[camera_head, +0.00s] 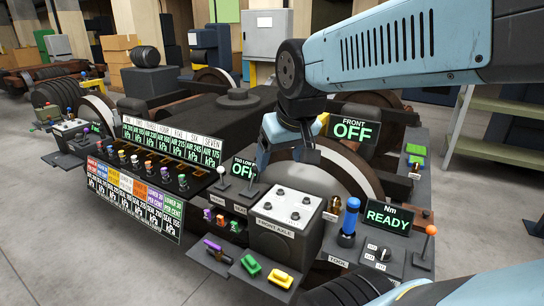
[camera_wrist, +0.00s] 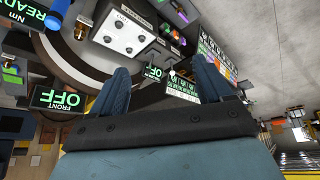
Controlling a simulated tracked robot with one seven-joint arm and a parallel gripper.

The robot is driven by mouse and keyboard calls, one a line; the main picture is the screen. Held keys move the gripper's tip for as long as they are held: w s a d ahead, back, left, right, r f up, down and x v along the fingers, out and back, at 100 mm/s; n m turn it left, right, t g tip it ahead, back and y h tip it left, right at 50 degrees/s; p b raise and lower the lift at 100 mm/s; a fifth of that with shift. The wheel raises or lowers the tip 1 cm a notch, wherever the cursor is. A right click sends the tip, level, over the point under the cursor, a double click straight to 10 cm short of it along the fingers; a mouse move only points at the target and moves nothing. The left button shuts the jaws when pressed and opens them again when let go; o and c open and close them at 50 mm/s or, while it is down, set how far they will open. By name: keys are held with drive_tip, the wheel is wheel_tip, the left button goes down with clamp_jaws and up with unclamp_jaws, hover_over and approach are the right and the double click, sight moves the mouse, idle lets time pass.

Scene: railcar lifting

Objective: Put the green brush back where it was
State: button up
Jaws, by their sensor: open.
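A small green block-shaped piece (camera_head: 251,265), which may be the green brush, lies on a dark sloped pad at the front of the machine. Another green piece (camera_head: 416,150) lies on a small plate at the right; I cannot tell for certain which is the brush. My gripper (camera_head: 287,158) is above the machine, behind the grey axle box, well apart from both green pieces. In the wrist view my gripper (camera_wrist: 163,82) has its two blue fingers spread with nothing between them.
A yellow piece (camera_head: 280,277) and a purple piece (camera_head: 216,248) lie on neighbouring pads. The grey box (camera_head: 287,208), a blue-handled tool (camera_head: 349,222), the READY display (camera_head: 388,217) and an orange-knobbed lever (camera_head: 430,231) stand close by. Open floor lies at the left front.

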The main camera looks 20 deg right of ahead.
drive_tip(key=shift+s+a+r, duration=0.1)
drive_tip(key=shift+s+r, duration=0.15)
drive_tip(key=shift+s, duration=0.55)
drive_tip(key=shift+s+a+r, duration=0.1)
drive_tip(key=shift+s+r, duration=0.15)
drive_tip(key=shift+s, duration=0.55)
